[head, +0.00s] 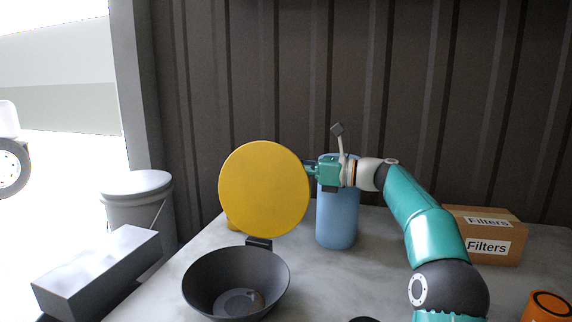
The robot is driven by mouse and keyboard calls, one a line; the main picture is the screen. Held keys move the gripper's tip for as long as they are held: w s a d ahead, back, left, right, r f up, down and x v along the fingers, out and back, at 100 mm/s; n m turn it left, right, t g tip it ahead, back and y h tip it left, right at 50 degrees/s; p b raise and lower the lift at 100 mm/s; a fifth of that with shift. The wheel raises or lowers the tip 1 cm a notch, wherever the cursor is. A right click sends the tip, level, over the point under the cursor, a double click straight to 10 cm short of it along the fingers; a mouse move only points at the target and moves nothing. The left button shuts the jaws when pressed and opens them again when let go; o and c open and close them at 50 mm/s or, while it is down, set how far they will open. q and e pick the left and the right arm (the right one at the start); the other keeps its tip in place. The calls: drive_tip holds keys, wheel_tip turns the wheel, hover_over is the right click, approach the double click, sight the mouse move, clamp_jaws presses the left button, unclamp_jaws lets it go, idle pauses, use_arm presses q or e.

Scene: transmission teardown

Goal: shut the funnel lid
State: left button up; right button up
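The black funnel (203,284) stands on the grey table at the lower middle, its wide mouth facing up. Its round yellow lid (264,189) stands upright above the back rim, by the hinge (258,243), so the funnel is open. My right gripper (310,170) reaches in from the right at the lid's right edge. Its fingertips are partly hidden behind the lid, so I cannot tell whether they touch it or how far apart they are. My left gripper is out of view.
A blue cylinder (337,220) stands behind the funnel, below my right wrist. A cardboard Filters box (486,248) is at the right, an orange object (547,308) at the lower right. A grey bucket (137,205) and grey block (97,272) are at the left.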

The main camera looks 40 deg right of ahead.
drive_tip(key=shift+w+a, duration=0.1)
drive_tip(key=shift+w, duration=0.1)
clamp_jaws()
